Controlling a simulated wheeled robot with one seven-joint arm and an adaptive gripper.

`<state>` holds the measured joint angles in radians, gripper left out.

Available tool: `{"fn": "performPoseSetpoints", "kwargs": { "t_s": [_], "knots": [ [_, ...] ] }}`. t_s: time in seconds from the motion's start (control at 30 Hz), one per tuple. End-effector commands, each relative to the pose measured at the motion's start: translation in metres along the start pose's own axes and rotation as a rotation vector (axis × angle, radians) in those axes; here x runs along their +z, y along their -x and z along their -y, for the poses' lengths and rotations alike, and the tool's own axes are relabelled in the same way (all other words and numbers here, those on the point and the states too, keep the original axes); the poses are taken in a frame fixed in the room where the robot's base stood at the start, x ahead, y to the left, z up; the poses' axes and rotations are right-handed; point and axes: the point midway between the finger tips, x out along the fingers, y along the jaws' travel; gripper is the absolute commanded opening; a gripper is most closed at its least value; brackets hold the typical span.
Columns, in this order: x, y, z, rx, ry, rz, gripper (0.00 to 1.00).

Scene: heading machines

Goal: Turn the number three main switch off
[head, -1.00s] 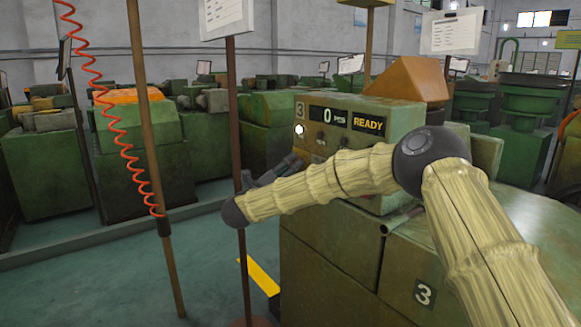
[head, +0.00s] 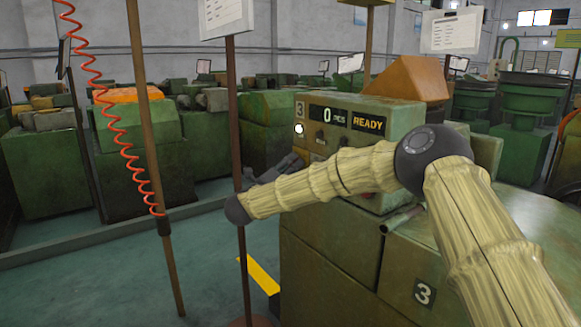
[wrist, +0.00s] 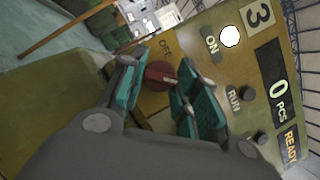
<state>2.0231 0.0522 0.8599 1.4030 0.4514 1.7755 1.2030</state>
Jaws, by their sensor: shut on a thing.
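The machine marked 3 has an olive control panel (head: 315,112) with a "0 PCS" counter and a "READY" display; the panel also shows in the wrist view (wrist: 252,62). A red rotary switch knob (wrist: 159,75) is on the panel by the OFF and ON labels. My gripper (wrist: 162,78) is shut on this knob, with a teal-padded finger on each side. The fingers partly hide the knob, so its exact pointing is unclear. A round lamp (wrist: 230,36) near ON glows white. In the head view, my gripper (head: 283,167) is at the panel's left side, and the knob is hidden.
RUN and another small black knob (wrist: 255,139) are close to the right finger. A thin brown post (head: 237,130) with a sign passes near my wrist. Another post (head: 150,130) with a red coiled hose stands left. Open floor (head: 200,260) lies left of the machine.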

Motion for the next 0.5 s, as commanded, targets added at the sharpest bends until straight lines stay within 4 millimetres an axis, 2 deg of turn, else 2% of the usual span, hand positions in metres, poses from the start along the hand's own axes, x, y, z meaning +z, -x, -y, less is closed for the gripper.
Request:
{"fn": "performPoseSetpoints", "kwargs": {
  "t_s": [0.27,0.5],
  "knots": [
    [0.0011,-0.0007,0.0026,0.054,0.128,0.0,0.08],
    [0.0023,-0.0011,0.0046,0.136,0.326,0.0,0.08]
  ]
}}
